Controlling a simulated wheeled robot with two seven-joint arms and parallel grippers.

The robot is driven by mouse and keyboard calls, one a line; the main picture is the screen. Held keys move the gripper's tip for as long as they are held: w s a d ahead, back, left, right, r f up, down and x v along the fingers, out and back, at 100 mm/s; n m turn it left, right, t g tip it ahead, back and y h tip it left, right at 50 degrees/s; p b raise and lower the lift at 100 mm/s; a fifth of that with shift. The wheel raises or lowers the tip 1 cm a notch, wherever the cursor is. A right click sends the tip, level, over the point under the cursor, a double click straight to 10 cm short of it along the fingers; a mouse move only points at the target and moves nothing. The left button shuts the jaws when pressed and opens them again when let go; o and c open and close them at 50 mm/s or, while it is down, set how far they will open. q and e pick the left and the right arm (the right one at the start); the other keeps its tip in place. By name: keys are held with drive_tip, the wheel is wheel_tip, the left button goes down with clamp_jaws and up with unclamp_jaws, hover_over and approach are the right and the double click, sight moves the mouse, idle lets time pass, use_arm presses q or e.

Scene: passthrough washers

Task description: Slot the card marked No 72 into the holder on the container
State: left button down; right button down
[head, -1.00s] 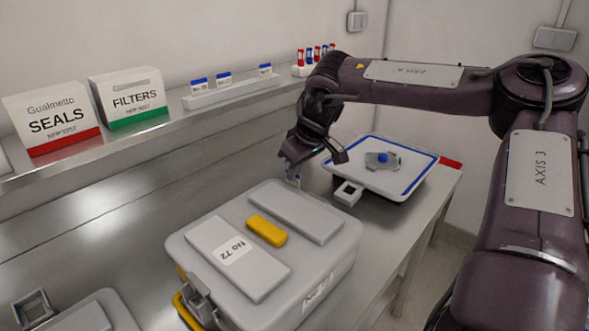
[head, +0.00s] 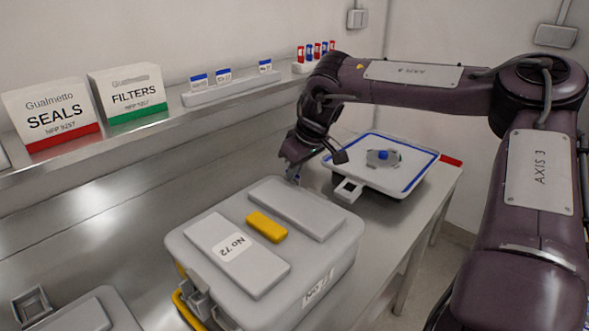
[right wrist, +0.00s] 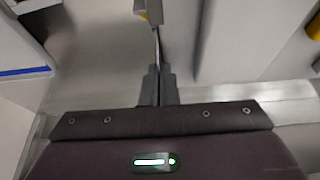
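The grey container marked No 72 (head: 237,247) stands on the bench in the head view. A square bracket (head: 195,300) is on its near left side. A similar open square bracket (head: 348,191) sticks out from the white blue-rimmed container behind it. My right gripper (head: 293,178) points down beside the far side of the No 72 container. In the right wrist view its fingers (right wrist: 157,88) are closed on a thin card (right wrist: 157,47), seen edge-on; its marking cannot be read. My left gripper is not in view.
A shelf rack (head: 232,90) holds cards with blue tops. The SEALS box (head: 52,118) and FILTERS box (head: 128,95) stand left of it. Another container (head: 85,317) is at the bottom left.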

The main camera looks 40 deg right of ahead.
drive_tip(key=shift+f, duration=0.2)
drive_tip(key=c, duration=1.1)
unclamp_jaws()
drive_tip(key=shift+c, duration=0.2)
drive_tip(key=shift+r+p, duration=2.55)
drive_tip(key=shift+r, duration=1.05)
drive_tip(key=shift+f, duration=0.15)
